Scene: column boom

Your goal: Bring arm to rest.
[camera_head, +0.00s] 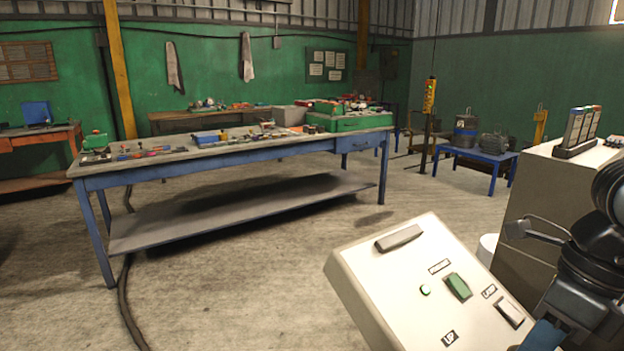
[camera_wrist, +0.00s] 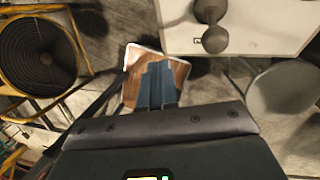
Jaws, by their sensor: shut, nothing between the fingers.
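My gripper (camera_wrist: 158,68) shows in the wrist view as two dark blue-grey fingers side by side with no object between them. They are shut. Below the fingertips lies a small wooden surface with a pale rim (camera_wrist: 131,58), partly hidden by the fingers. In the head view, part of my black arm is at the right edge, beside a tilted white control panel. I cannot make out my fingers clearly there.
The control panel (camera_head: 375,270) with green and grey switches stands close to my arm. A grey cabinet (camera_head: 545,215) is behind it. A long blue workbench (camera_head: 240,158) holds tools.

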